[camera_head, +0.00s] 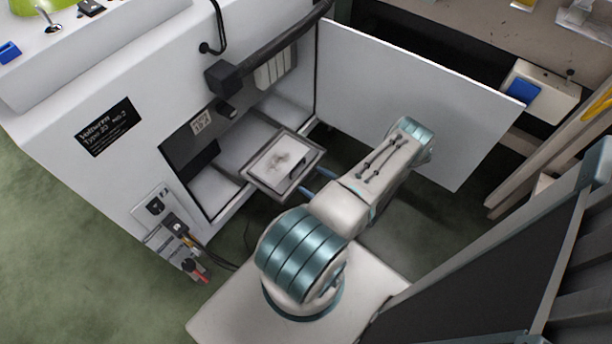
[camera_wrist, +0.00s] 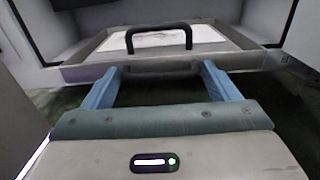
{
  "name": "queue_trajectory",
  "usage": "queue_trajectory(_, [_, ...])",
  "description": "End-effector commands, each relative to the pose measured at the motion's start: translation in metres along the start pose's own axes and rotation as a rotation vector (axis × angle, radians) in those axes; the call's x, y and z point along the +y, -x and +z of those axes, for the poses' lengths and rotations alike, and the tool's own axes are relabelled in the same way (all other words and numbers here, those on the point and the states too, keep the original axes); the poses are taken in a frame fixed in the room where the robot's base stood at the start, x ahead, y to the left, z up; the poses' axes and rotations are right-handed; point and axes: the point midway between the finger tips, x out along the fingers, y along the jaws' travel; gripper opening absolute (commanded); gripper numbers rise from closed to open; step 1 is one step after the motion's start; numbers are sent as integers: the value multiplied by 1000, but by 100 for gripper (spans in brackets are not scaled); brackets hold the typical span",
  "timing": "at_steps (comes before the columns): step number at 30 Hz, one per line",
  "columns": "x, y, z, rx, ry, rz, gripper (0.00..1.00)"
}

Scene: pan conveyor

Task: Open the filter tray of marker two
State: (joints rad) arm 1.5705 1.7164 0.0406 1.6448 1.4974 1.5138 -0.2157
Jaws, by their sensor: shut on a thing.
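The filter tray (camera_head: 252,181) is a grey-rimmed tray with a stained white sheet (camera_head: 280,160) in it. It juts out of the opening low in the white marker cabinet (camera_head: 60,110), whose black label appears to read No 2. The wrist view shows the tray's front wall (camera_wrist: 85,73) and a black arched handle (camera_wrist: 158,36) above it. My gripper (camera_head: 316,182) is at the tray's outer edge. In the wrist view its two blue fingers (camera_wrist: 160,69) reach the front wall, shut on the tray. The exact contact at the fingertips is hard to see.
A large white door panel (camera_head: 410,105) stands open to the right of the opening. A dark bar (camera_head: 270,48) runs above the opening. Cables and plugs (camera_head: 185,245) hang at the cabinet's lower front. Green floor is free at the lower left.

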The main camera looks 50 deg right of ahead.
Motion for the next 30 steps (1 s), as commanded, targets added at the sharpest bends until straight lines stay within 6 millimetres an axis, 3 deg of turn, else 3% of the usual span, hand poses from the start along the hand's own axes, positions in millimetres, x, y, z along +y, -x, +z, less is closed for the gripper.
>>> queue_trajectory(15, [0, 8, 0, 1, 0, 0, 41])
queue_trajectory(16, [0, 8, 0, 1, 0, 0, 90])
queue_trajectory(17, [0, 8, 0, 1, 0, 0, 98])
queue_trajectory(26, [0, 10, 0, 1, 0, 0, 100])
queue_trajectory(30, [-1, 27, 1, 3, 0, -4, 100])
